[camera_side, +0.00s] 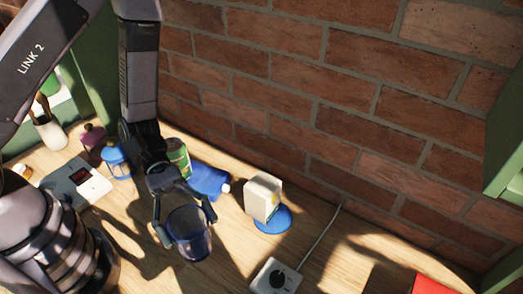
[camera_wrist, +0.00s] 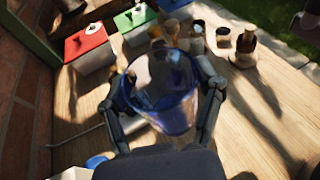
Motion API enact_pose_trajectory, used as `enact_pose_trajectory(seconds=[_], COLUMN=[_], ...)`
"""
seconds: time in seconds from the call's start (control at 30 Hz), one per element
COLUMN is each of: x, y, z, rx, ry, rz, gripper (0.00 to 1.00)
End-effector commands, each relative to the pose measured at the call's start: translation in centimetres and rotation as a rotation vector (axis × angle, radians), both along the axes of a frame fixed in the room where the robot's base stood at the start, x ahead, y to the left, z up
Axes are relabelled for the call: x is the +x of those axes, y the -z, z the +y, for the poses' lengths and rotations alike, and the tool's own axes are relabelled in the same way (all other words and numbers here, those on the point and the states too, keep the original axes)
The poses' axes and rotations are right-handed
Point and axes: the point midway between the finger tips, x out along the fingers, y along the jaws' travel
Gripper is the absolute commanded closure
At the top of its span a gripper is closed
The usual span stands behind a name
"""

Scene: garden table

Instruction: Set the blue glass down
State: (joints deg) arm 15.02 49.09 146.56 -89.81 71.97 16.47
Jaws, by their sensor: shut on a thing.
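The blue glass (camera_side: 190,240) is clear and blue-tinted, and its mouth faces up in the side view. My gripper (camera_side: 184,222) is shut on it, with one finger on each side of the wall. In the wrist view my gripper (camera_wrist: 165,98) again has its fingers on either side of the glass (camera_wrist: 168,112), which looks empty. The glass is over the wooden table (camera_side: 225,260). I cannot tell whether its base touches the wood.
Right of the glass, a white carton (camera_side: 262,197) stands at a blue disc (camera_side: 273,221). A white box with a black knob (camera_side: 275,278) and cord is in front. A blue bottle (camera_side: 209,181) and green can (camera_side: 178,156) are behind. Red-lidded (camera_wrist: 88,42) and green-lidded (camera_wrist: 134,20) boxes lie beyond.

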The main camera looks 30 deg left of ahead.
Motion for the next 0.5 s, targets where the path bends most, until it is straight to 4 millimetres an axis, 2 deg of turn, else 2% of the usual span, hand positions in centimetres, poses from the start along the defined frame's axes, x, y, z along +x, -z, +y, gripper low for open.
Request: enact_pose_trajectory(seconds=[0.1,0.27,0.4,0.5], x=[-2.3,-4.9,-6.3,-6.6], y=[-2.0,-3.6,-4.4,-4.7], z=[1.7,5.3,9.6,13.2], rx=[0.000,0.003,0.003,0.003], ry=[0.210,0.496,0.760,0.954], rz=[-0.010,-0.006,-0.003,-0.001], gripper=[0.74,0.74,0.74,0.74])
